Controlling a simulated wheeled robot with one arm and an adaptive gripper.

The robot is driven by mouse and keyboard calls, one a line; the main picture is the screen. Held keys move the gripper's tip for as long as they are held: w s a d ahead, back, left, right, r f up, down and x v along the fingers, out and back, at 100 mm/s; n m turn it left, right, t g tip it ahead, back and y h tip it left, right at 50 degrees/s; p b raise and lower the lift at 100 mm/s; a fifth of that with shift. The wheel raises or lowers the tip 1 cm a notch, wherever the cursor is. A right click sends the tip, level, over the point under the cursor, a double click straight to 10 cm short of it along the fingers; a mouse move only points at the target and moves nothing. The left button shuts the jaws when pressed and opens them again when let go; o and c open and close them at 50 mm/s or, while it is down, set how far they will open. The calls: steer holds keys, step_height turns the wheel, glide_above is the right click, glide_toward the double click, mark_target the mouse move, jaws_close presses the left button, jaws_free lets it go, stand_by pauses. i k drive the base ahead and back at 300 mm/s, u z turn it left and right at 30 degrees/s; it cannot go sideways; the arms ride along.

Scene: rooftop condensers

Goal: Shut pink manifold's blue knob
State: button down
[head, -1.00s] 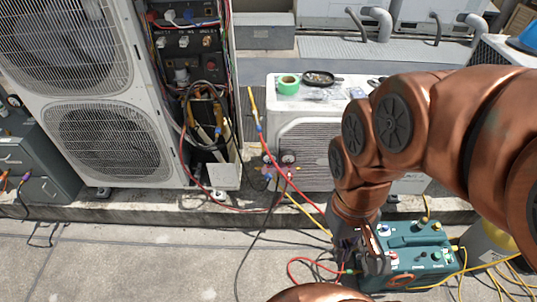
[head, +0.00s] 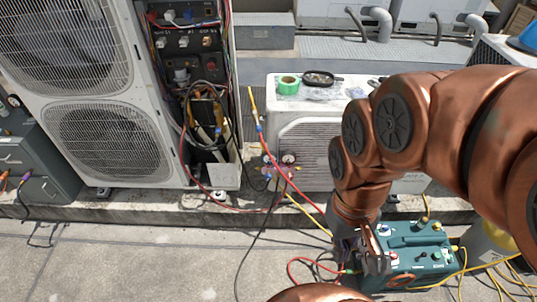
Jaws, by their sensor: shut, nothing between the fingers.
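The pink manifold (head: 277,171) is small in the head view, on the ledge between the open condenser and the low white unit. Two round gauges sit at its top, and red, yellow and dark hoses run from it. Its knobs are too small to tell apart, so I cannot tell the blue knob's position. My gripper (head: 374,266) points down at the lower right, in front of the teal machine (head: 412,240). It is shut and empty, well apart from the manifold.
The open condenser (head: 110,140) stands at left with exposed wiring. The low white unit (head: 310,150) carries green tape (head: 288,84) and a dark pan-like item. Loose hoses cross the ledge and floor. The floor at lower left is mostly clear.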

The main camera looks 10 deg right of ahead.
mark_target(267, 176)
steer(key=u, duration=0.7)
steer(key=k, duration=0.8)
steer(key=u, duration=1.25)
